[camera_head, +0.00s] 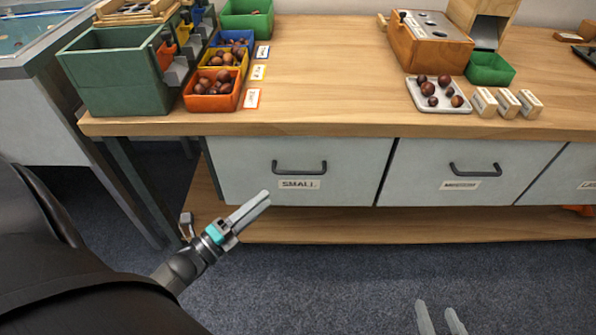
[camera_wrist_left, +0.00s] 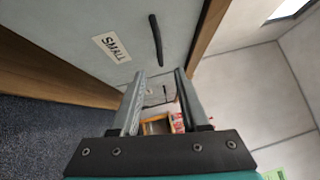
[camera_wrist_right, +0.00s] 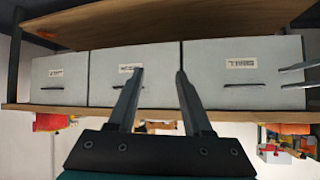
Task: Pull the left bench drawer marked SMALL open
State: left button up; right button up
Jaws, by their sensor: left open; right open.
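The left bench drawer (camera_head: 240,165) marked SMALL is shut, with a grey front flush under the bench top. Its dark bar handle (camera_head: 300,167) sits above the SMALL label (camera_head: 299,184). The left wrist view shows the handle (camera_wrist_left: 156,40) and label (camera_wrist_left: 112,47) at a slant, beyond the fingertips. My left gripper (camera_head: 266,198) is open and empty, in front of the drawer, below and left of the handle and apart from it. My right gripper (camera_head: 438,303) is open and empty, low over the floor. The right wrist view shows the drawers upside down, SMALL (camera_wrist_right: 240,85) at right.
The MEDIUM drawer (camera_head: 420,165) is shut beside it, with another drawer further right. On the bench top (camera_head: 340,70) stand bins of chestnuts (camera_head: 213,104), a white tray (camera_head: 420,104) and small labelled blocks. A lower shelf (camera_head: 380,226) runs beneath. The floor in front is clear.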

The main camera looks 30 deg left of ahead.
aim_at(297, 173)
pick_arm(q)
jog(key=shift+b+x, duration=1.55)
jog(key=shift+x, duration=4.4)
pick_arm(e)
jog(key=shift+s+a+r+m+t+y, duration=0.15)
jog(key=shift+a+r+t+y, duration=0.35)
jog(key=shift+a+t, duration=0.35)
jog(key=shift+a+r+m+t+y, duration=0.2)
jog(key=shift+a+r+t+y, duration=0.15)
jog(key=shift+a+r+t, duration=0.55)
jog(key=shift+s+a+r+m+t+y, duration=0.2)
jog(key=shift+a+t+y, duration=0.3)
jog(key=shift+t, duration=0.65)
jog(key=shift+w, duration=0.1)
pick_arm(q)
jog(key=shift+c, duration=0.3)
grip_shut()
